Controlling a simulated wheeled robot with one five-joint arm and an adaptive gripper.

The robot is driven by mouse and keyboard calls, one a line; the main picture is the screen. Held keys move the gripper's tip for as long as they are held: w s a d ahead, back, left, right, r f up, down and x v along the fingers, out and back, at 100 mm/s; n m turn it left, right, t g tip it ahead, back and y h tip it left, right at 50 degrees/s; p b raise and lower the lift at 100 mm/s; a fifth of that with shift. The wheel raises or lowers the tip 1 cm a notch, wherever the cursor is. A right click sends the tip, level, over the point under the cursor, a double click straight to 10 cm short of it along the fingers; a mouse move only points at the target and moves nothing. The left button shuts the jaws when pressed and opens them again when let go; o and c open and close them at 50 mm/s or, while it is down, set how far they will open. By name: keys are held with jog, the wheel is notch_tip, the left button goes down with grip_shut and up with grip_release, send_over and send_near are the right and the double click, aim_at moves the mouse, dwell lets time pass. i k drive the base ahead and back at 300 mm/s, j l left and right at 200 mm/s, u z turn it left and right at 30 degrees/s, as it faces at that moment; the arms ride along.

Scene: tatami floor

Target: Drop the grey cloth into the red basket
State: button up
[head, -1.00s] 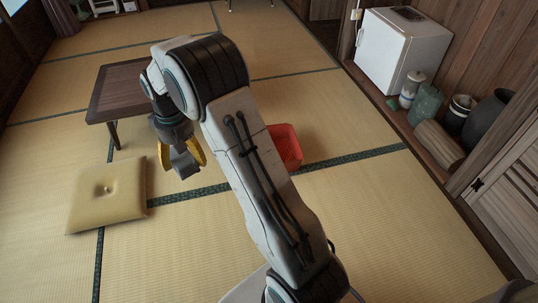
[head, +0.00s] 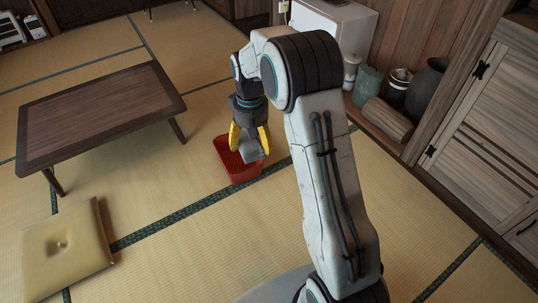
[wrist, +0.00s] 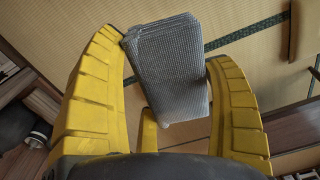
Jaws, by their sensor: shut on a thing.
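The grey cloth (wrist: 170,68) is folded and held between the yellow fingers of my gripper (wrist: 165,100) in the wrist view. In the head view my gripper (head: 249,143) is shut on the cloth (head: 251,151), which hangs below the fingertips. The red basket (head: 236,176) stands on the tatami. In the head view the gripper and cloth overlap the basket's right part, and the cloth looks to be above it. The exact height over the basket cannot be told. In the wrist view I cannot make out the basket.
A low dark wooden table (head: 100,105) stands to the left of the basket. A tan cushion (head: 66,250) lies at the lower left. A white fridge (head: 335,30), jars and a log (head: 387,122) line the right wall. The tatami in front of the basket is clear.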

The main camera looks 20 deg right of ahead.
aim_at(240, 163)
jog(key=z, duration=0.1)
jog(key=i+j, duration=0.35)
jog(key=i, duration=0.15)
jog(key=i+j+u, duration=0.1)
jog(key=i+j, duration=0.25)
jog(key=i, duration=0.15)
jog(key=i+j, duration=0.35)
jog(key=i, duration=0.15)
jog(key=i+j+u, duration=0.1)
jog(key=i+j, duration=0.2)
jog(key=i, duration=0.15)
jog(key=i+j, duration=0.2)
jog(key=i, duration=0.4)
jog(key=i+j+u, duration=0.1)
jog(key=i, duration=0.5)
jog(key=j, duration=0.1)
